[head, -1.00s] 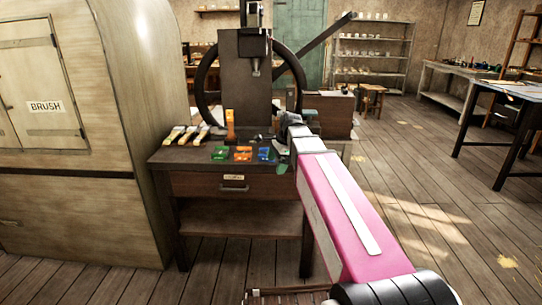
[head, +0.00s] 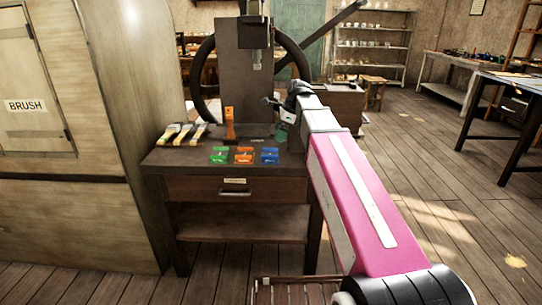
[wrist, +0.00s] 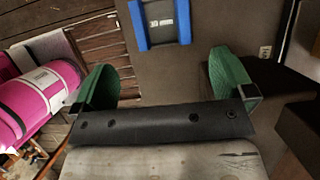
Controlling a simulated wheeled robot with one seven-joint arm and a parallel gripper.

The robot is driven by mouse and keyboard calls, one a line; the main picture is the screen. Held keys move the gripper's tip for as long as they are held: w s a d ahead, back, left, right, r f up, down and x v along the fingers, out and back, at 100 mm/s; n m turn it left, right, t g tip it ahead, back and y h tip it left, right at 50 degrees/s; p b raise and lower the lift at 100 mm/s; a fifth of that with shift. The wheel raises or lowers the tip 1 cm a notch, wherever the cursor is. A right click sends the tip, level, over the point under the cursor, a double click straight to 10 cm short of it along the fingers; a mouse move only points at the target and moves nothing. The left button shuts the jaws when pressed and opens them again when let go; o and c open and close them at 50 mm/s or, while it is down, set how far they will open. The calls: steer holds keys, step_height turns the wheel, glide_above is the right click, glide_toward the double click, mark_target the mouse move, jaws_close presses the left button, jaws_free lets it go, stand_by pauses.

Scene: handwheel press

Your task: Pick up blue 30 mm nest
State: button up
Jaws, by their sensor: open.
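The blue nest (head: 270,156) lies on the front of the dark press table, the rightmost of three small coloured nests. In the wrist view the blue nest (wrist: 184,20) shows at the top edge, partly cut off, with two blue sides and a pale label between them. My gripper (head: 283,132) is just above and behind the blue nest in the head view, partly hidden by its own wrist. In the wrist view my gripper (wrist: 164,78) has its two green fingers wide apart, with nothing between them. The nest lies beyond the fingertips, not touched.
An orange nest (head: 244,155) and a green nest (head: 220,154) lie in a row left of the blue one. An orange upright piece (head: 230,126) stands behind them. The press column (head: 242,75) and handwheel rise behind.

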mark_target(271, 150)
steer(key=shift+x, duration=4.75)
steer(key=c, duration=1)
steer(key=shift+c, duration=0.2)
